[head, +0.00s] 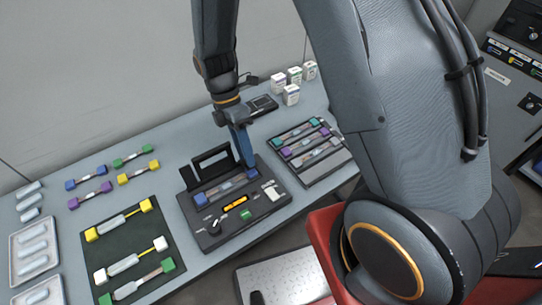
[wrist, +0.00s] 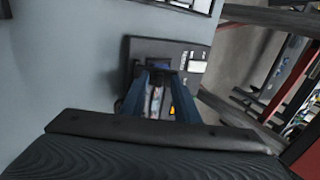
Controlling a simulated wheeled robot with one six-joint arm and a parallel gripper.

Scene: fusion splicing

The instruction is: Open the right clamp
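The fusion splicer (head: 215,238) is a dark box on the table with its lid panel raised at the back. A fibre piece with a blue end (head: 200,198) lies across its top. My gripper (head: 246,160) points down with blue fingers at the splicer's right end, where the right clamp is. The fingers largely hide that clamp in the head view. In the wrist view, my gripper (wrist: 160,80) has its two blue fingers apart, with a dark part of the splicer (wrist: 135,55) and a pale strip between them. I cannot tell whether they touch the clamp or whether it is shut.
A dark mat (head: 75,245) with several fibre pieces lies left of the splicer. A tray (head: 338,160) with coloured pieces is close on the right. Small white boxes (head: 291,95) stand at the back. White trays (head: 17,280) sit at the far left.

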